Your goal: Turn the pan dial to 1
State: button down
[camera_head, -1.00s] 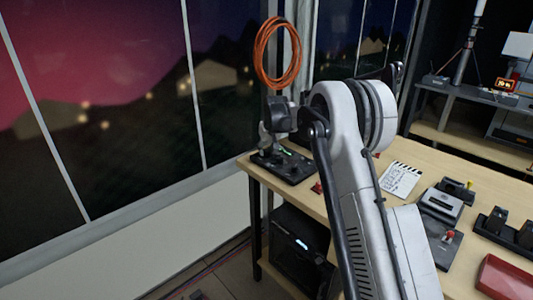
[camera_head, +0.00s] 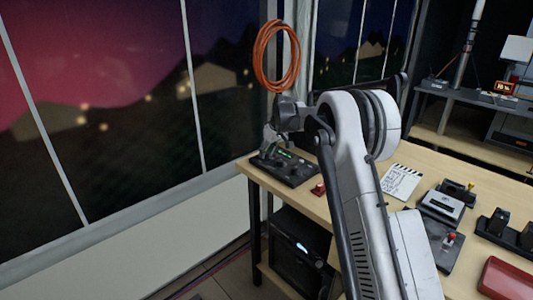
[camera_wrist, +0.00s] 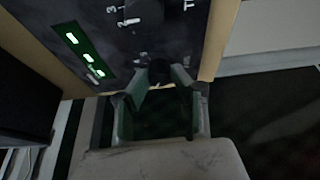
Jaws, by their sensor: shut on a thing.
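A black control panel (camera_head: 290,170) with a small green-lit display lies on the near-left corner of the wooden table. The dial's setting and label cannot be read. In the head view my gripper (camera_head: 268,137) is small above the panel.
A small red button box (camera_head: 318,189) stands right of the panel. An orange cable coil (camera_head: 276,57) hangs above. A black box (camera_head: 299,250) is under the table.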

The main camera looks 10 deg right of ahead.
jog(key=c, duration=1.5)
grip_release()
jog(key=shift+r, duration=0.1)
jog(key=v, duration=1.2)
